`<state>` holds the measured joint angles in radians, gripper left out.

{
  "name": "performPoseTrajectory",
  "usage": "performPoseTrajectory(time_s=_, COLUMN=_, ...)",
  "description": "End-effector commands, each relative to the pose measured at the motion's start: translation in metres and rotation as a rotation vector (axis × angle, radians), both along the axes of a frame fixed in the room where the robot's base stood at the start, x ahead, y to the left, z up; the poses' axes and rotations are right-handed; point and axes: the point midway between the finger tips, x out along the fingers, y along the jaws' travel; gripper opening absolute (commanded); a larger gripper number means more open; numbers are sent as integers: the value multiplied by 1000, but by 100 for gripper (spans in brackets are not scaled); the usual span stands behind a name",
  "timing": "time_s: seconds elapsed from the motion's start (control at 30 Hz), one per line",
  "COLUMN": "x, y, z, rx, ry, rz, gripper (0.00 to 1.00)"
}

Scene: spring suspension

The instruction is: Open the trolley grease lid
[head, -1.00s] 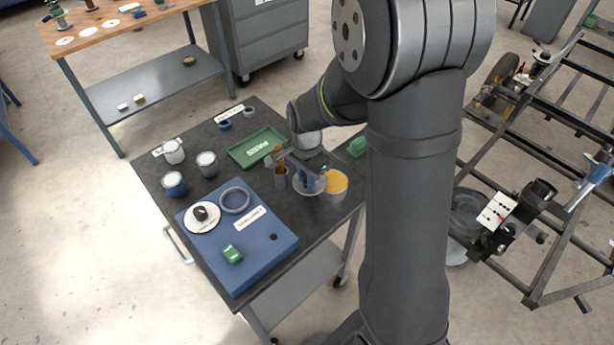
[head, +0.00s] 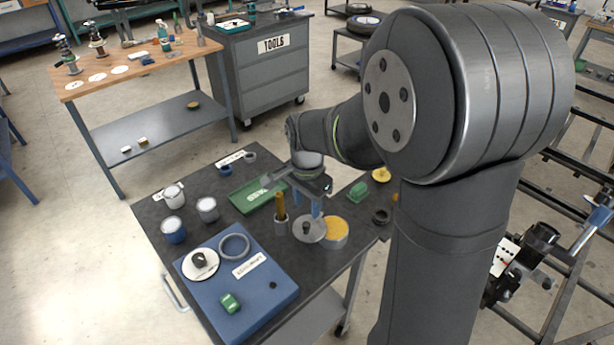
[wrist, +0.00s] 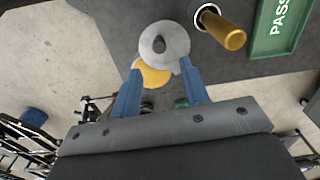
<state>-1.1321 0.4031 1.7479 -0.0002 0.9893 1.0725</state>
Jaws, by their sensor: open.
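The grey round lid (head: 309,232) with a dark knob lies beside the grease tin (head: 336,238), on its left in the head view. The tin is uncovered and its yellow-orange grease shows. In the wrist view the lid (wrist: 160,45) partly overlaps the yellow grease (wrist: 153,76). My gripper (head: 307,207) has two blue fingers, open and empty, above the lid. In the wrist view the fingertips (wrist: 160,68) stand apart on either side of the lid and tin. Whether the lid's edge touches the tin is hard to tell.
A holder with a gold-handled tool (head: 280,207) stands close left of the lid. A green PASS tray (head: 245,203) lies behind it. A blue board (head: 262,292) with a ring and disc fills the front. Several small cans stand at the left.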

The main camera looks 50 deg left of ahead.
Motion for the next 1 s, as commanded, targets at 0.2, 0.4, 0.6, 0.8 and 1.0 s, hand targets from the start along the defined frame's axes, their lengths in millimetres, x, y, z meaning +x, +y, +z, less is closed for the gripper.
performPoseTrajectory(time_s=0.2, x=0, y=1, z=53, rx=4, ry=-2, rz=0, gripper=41)
performPoseTrajectory(time_s=0.4, x=0, y=0, z=82, rx=2, ry=-1, rz=0, gripper=41)
performPoseTrajectory(time_s=0.6, x=0, y=0, z=92, rx=1, ry=0, rz=0, gripper=41)
performPoseTrajectory(time_s=0.8, x=0, y=0, z=92, rx=0, ry=0, rz=0, gripper=41)
performPoseTrajectory(time_s=1.0, x=5, y=-8, z=83, rx=0, ry=39, rz=-38, gripper=6)
